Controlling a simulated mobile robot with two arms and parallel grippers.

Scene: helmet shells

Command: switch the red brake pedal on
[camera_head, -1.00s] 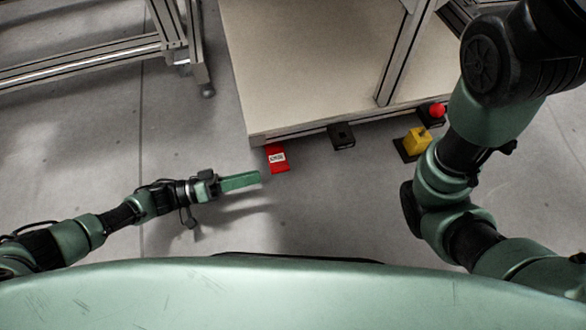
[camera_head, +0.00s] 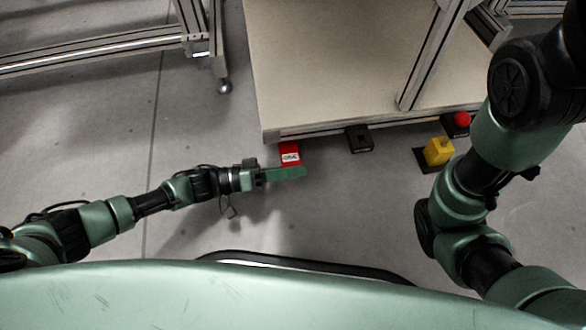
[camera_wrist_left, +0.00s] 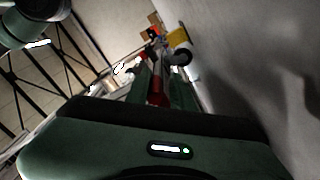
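The red brake pedal (camera_head: 290,153) is a red block with a white label on the floor at the front edge of a beige platform. My left gripper (camera_head: 304,171) reaches in from the left, its green fingers just in front of the pedal and partly over its near edge. In the left wrist view a gap shows between the two fingers (camera_wrist_left: 163,92), with a red part (camera_wrist_left: 155,95) showing in it. I cannot tell whether the fingers touch the pedal. My right arm is at the right; its gripper is not in view.
A black pedal (camera_head: 359,139), a yellow block (camera_head: 438,151) on a dark base and a red button (camera_head: 461,119) stand along the edge of the beige platform (camera_head: 330,70). A metal frame (camera_head: 100,52) stands at the upper left.

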